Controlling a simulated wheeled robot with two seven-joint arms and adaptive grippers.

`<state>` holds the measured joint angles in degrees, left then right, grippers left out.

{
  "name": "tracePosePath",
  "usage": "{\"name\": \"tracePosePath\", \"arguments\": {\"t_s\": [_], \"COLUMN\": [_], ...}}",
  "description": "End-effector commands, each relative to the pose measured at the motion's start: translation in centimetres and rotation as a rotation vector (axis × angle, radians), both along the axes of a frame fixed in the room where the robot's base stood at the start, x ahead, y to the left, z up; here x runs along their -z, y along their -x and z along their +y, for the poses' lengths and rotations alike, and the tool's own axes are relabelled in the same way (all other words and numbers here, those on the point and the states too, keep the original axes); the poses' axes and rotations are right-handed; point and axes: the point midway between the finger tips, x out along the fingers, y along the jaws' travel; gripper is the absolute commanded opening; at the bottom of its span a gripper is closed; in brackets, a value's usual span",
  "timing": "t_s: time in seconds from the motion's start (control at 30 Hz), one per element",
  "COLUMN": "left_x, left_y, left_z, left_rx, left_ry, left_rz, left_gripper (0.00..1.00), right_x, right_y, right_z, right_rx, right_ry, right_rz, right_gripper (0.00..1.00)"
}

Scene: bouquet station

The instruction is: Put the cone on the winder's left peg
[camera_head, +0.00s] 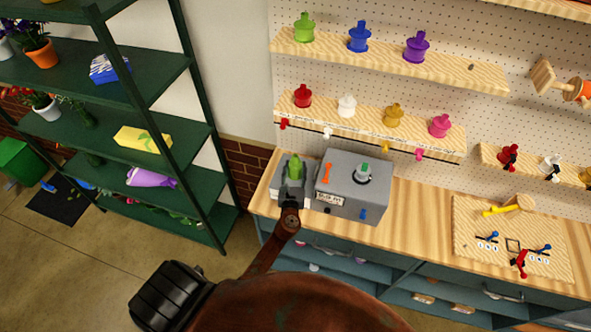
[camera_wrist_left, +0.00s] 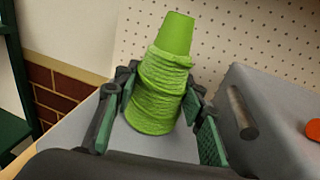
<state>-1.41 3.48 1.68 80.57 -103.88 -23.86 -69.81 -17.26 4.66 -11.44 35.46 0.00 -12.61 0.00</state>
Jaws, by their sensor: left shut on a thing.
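The green yarn-wound cone (camera_head: 295,166) stands about upright over the low left part of the grey winder (camera_head: 340,203). My left gripper (camera_head: 291,187) is shut on it, and in the left wrist view its padded fingers (camera_wrist_left: 163,115) flank the cone (camera_wrist_left: 163,75). The cone's lower end is close to the grey surface (camera_wrist_left: 70,130). I cannot tell whether it touches the surface or sits on a peg, since any left peg is hidden. On the winder's taller right block stands a dark round fitting with a green tip (camera_head: 364,171). My right gripper is not in view.
An orange lever (camera_head: 327,173) and a blue knob (camera_head: 362,214) are on the winder. Pegboard shelves (camera_head: 365,120) with coloured spools are behind. A green rack (camera_head: 190,130) stands left. The wooden counter (camera_head: 415,215) is clear right of the winder, up to a board (camera_head: 470,255).

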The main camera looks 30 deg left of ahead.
Motion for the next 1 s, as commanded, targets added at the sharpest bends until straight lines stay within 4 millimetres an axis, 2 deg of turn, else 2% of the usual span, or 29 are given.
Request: {"name": "tracePosePath", "arguments": {"t_s": [0.33, 0.37, 0.6, 0.97, 1.0], "left_x": [0.3, 0.3, 0.22, -0.26, -0.05], "left_y": [-0.05, -0.03, -0.02, -0.02, 0.43], "left_z": [-0.07, -0.07, -0.07, -0.07, -0.27], "left_rx": [0.001, 0.001, 0.001, 0.0, 0.001], "left_ry": [0.0, 0.0, 0.0, 0.001, 0.001], "left_rz": [-0.001, 0.0, 0.0, 0.0, 0.0], "left_gripper": [0.1, 0.39, 0.55, 0.55, 0.55], "right_x": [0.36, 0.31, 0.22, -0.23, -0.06], "right_y": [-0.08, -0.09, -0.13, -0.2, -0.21], "right_z": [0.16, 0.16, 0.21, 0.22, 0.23], "right_rx": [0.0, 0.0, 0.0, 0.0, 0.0], "right_ry": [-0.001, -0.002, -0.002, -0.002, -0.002], "right_rz": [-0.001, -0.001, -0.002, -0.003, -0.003], "right_gripper": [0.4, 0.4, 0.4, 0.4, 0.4]}}
